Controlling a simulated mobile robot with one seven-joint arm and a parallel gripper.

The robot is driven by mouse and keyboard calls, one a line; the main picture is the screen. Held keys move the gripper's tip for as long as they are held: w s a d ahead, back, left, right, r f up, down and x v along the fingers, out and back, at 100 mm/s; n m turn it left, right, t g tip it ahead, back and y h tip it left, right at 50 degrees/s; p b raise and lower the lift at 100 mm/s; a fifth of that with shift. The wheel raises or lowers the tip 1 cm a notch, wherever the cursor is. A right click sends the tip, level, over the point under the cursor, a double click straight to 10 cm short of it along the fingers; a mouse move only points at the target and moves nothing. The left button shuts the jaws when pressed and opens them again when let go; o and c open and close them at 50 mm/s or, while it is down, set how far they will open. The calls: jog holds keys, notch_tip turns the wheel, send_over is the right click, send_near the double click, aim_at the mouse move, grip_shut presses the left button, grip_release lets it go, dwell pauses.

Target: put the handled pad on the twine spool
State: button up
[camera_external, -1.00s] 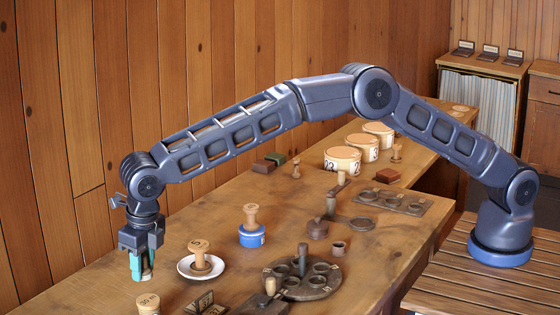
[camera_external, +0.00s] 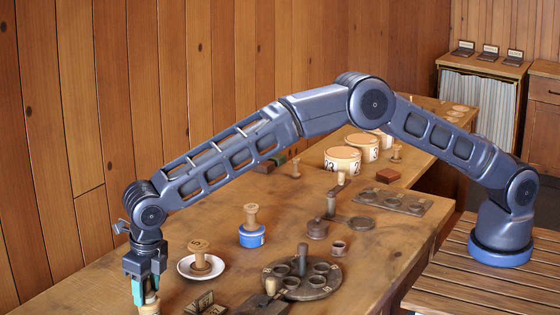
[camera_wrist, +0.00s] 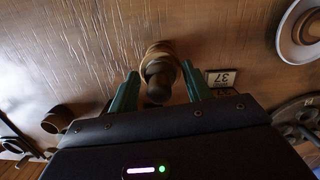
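The handled pad is between the two teal fingers of my gripper (camera_external: 146,287); its dark handle (camera_wrist: 157,84) shows there in the wrist view, close to both fingers. My gripper seems shut on this handle. The twine spool (camera_external: 150,309), pale wood, stands under it at the bottom edge of the external view. Beyond the handle, the wrist view shows a wider tan round rim (camera_wrist: 160,48). The fingers and pad hide the spool's top, so I cannot tell whether the pad touches it.
A spool on a blue tin (camera_external: 252,238) stands farther back. Small dark numbered cards (camera_external: 203,304) and a round dark tray with holes (camera_external: 318,291) lie to the right.

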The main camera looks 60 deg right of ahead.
aim_at(152, 293)
jog(key=shift+o, duration=0.4)
jog(key=shift+r, duration=0.1)
notch_tip(152, 293, up, 12)
jog(key=s, duration=0.1)
jog(key=shift+s, duration=0.2)
jog(key=shift+d, duration=0.1)
